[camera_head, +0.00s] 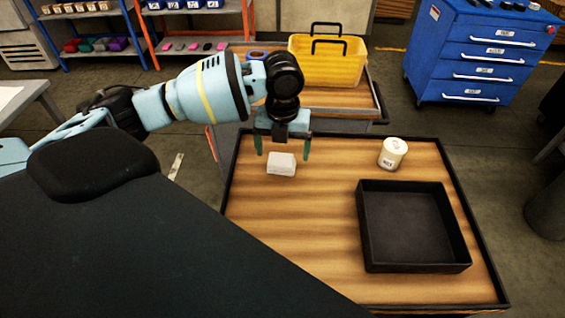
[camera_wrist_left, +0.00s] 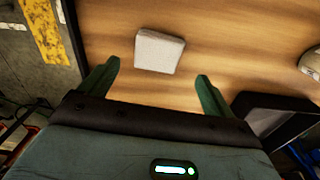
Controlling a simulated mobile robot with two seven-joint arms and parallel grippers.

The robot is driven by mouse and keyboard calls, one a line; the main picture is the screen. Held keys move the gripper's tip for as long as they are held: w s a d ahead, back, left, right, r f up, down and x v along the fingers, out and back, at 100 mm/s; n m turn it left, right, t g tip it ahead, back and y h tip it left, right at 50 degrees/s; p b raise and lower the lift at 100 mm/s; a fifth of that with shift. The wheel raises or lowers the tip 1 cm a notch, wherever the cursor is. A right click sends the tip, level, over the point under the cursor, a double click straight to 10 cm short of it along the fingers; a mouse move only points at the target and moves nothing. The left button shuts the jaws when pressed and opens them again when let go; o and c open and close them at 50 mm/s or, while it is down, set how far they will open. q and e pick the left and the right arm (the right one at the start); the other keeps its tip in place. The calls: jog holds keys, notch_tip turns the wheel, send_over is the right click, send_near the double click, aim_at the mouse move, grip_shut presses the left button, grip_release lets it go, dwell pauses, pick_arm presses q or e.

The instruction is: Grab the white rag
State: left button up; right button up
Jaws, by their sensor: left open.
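The white rag (camera_head: 281,164) is a small folded pale block lying on the wooden table top (camera_head: 290,230), near its back left. In the left wrist view the rag (camera_wrist_left: 159,51) lies ahead of the fingertips, between their lines and a little nearer the left one. My left gripper (camera_head: 283,154) is open and empty, with its two green fingers pointing down around the rag's place in the head view. In the left wrist view its fingers (camera_wrist_left: 158,70) are spread wide and apart from the rag. My right gripper is not in view.
A black tray (camera_head: 365,225) stands empty at the table's right. A white labelled canister (camera_head: 392,154) stands behind it and also shows in the left wrist view (camera_wrist_left: 311,62). The table has a raised dark rim. A yellow tote (camera_head: 328,66) sits on another surface behind.

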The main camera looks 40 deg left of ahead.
aim_at(282, 159)
pick_arm(q)
jog(key=shift+a+f, duration=0.1)
jog(key=shift+f, duration=0.15)
jog(key=shift+w+a+f, duration=0.15)
jog(key=shift+f, duration=1)
jog(key=shift+w+a+f, duration=0.1)
jog(key=shift+w+f, duration=0.05)
jog(key=shift+f, duration=1)
jog(key=shift+c, duration=0.3)
jog(key=c, duration=1)
jog(key=shift+r, duration=0.15)
